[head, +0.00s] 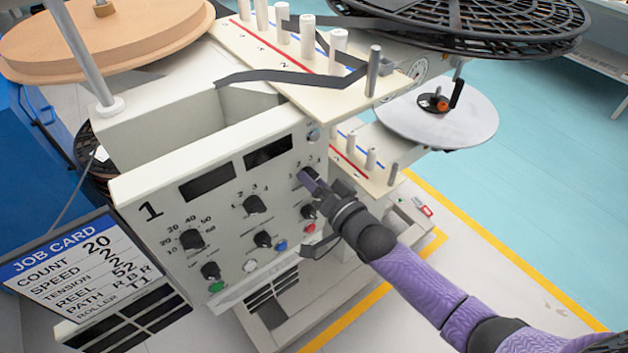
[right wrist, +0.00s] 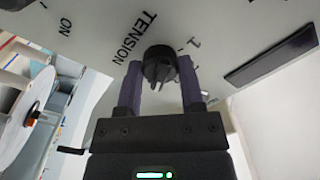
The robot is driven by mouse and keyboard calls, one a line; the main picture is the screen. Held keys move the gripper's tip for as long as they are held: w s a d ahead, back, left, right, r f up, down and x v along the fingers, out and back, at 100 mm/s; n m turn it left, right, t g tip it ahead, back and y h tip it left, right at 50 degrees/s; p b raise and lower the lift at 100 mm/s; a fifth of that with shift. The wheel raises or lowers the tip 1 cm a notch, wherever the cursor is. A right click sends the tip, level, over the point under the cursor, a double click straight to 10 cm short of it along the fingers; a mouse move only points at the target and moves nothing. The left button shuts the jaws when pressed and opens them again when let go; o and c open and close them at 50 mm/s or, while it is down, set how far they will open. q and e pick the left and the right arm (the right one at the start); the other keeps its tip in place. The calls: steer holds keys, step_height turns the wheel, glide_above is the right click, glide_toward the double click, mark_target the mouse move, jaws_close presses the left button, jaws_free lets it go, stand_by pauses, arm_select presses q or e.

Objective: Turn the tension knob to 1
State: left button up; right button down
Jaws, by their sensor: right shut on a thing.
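The tension knob (right wrist: 160,64) is a dark ridged knob on the panel, next to the printed word TENSION. A printed 1 with tick marks shows to its right in the right wrist view. My right gripper (right wrist: 158,78) is shut on it, one purple finger on each side. In the head view my right gripper (head: 314,186) reaches the upper right of the cream control panel (head: 150,250) and covers most of the knob. I cannot tell which mark the knob points to. My left gripper is not in view.
Other knobs (head: 192,239) and coloured buttons sit on the panel. A job card (head: 75,265) at the left reads COUNT 20, SPEED 2, TENSION 2. Roller posts (head: 373,70), black tape and a large black reel (head: 470,20) stand above and behind.

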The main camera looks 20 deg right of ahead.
steer(key=shift+n, duration=0.4)
steer(key=shift+d+n, duration=0.1)
steer(key=shift+n, duration=12.9)
steer(key=shift+c, duration=1.1)
jaws_free()
